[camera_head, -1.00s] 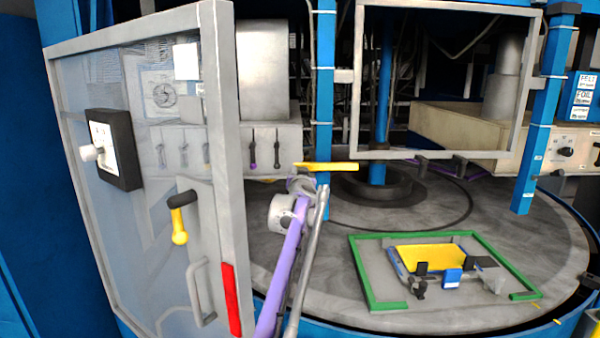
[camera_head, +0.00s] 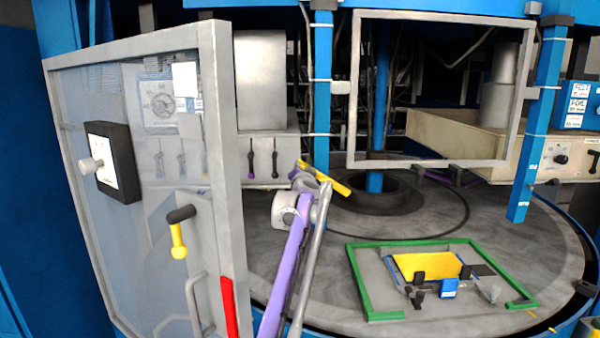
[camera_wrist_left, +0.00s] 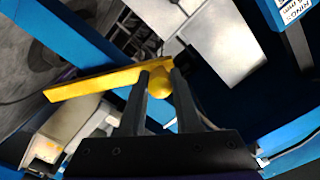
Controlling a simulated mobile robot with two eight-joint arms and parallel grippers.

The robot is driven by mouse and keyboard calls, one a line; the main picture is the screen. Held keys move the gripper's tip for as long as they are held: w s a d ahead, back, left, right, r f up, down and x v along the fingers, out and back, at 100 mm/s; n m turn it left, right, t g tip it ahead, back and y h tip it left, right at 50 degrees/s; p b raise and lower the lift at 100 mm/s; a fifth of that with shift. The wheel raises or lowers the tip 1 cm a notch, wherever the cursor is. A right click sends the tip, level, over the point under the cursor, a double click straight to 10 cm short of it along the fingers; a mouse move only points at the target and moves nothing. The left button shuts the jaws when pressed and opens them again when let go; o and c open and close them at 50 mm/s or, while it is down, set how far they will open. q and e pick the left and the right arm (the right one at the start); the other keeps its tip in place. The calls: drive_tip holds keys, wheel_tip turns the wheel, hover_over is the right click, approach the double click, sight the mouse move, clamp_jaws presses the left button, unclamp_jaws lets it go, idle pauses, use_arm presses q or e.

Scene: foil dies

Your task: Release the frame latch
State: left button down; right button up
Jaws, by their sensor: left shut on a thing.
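My left gripper (camera_head: 311,177) is in the middle of the head view, at the top of my purple and grey arm. A yellow bar (camera_head: 332,182), which looks like the latch, slants down to the right there, in front of the blue post (camera_head: 321,90). In the left wrist view, the dark fingers of my left gripper (camera_wrist_left: 160,73) are shut on the yellow bar's round knob (camera_wrist_left: 160,86). The bar (camera_wrist_left: 92,82) reaches left from the knob. The grey square frame (camera_head: 350,85) stands upright behind, right of the post. My right gripper is not in view.
A grey-framed clear door (camera_head: 220,130) stands open at the left, close to my arm, with a yellow-knobbed lever (camera_head: 178,240). A green frame (camera_head: 360,282) around a yellow plate (camera_head: 425,264) lies on the round grey table (camera_head: 300,270).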

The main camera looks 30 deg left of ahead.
use_arm(q)
drive_tip(key=shift+w+d+r+m, duration=0.1)
drive_tip(key=shift+r+m, duration=0.1)
drive_tip(key=shift+m, duration=0.1)
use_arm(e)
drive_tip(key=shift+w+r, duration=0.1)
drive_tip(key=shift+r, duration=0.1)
use_arm(q)
drive_tip(key=c, duration=0.6)
unclamp_jaws()
drive_tip(key=shift+s+d+f+b, duration=0.25)
drive_tip(key=shift+s+b, duration=0.05)
drive_tip(key=shift+s, duration=0.05)
drive_tip(key=b+v, duration=0.4)
drive_tip(key=v, duration=0.6)
drive_tip(key=shift+r, duration=0.25)
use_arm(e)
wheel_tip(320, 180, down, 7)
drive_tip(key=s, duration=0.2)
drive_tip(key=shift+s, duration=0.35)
use_arm(q)
drive_tip(key=shift+a, duration=0.1)
